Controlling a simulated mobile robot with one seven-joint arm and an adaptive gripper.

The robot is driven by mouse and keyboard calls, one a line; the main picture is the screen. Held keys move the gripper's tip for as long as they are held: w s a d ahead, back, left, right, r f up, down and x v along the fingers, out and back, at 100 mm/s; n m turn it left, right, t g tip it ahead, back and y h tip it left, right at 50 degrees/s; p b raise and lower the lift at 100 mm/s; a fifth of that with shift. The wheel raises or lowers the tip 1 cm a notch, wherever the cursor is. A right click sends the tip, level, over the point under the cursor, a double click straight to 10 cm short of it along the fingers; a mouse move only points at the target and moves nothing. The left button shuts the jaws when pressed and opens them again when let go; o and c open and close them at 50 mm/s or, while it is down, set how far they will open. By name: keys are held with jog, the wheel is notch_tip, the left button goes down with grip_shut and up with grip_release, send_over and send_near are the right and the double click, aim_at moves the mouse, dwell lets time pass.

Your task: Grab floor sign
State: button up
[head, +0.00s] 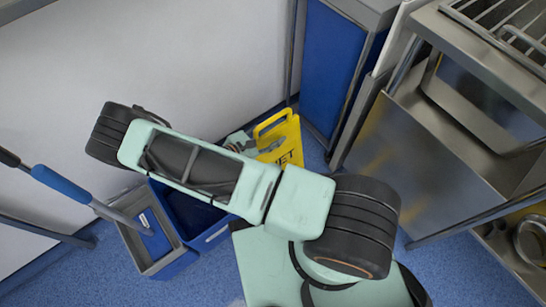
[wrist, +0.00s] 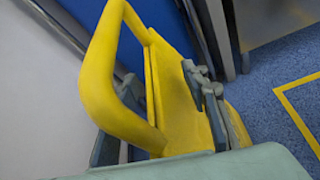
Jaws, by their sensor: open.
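The yellow floor sign (head: 292,150) stands on the blue floor near the wall, with part of its black lettering showing. My arm and gripper hide its left side in the head view. In the wrist view the sign (wrist: 178,105) fills the middle, with its looped handle (wrist: 99,75) towards the camera on the left. My gripper (wrist: 158,78) is open, with one finger on each side of the sign's upper part. The left finger shows partly through the handle loop. I cannot tell whether either finger touches the sign. The gripper also shows in the head view (head: 255,143).
A blue and grey mop bucket (head: 150,262) with a blue-gripped handle (head: 62,184) stands left of the sign. A blue-panelled cabinet (head: 331,70) is close behind it. A steel cart (head: 430,150) stands to the right. The white wall (head: 190,50) is at the back left.

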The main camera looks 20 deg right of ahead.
jog(key=shift+w+d+f, duration=0.15)
jog(key=shift+d, duration=0.15)
grip_shut()
dwell(0.3)
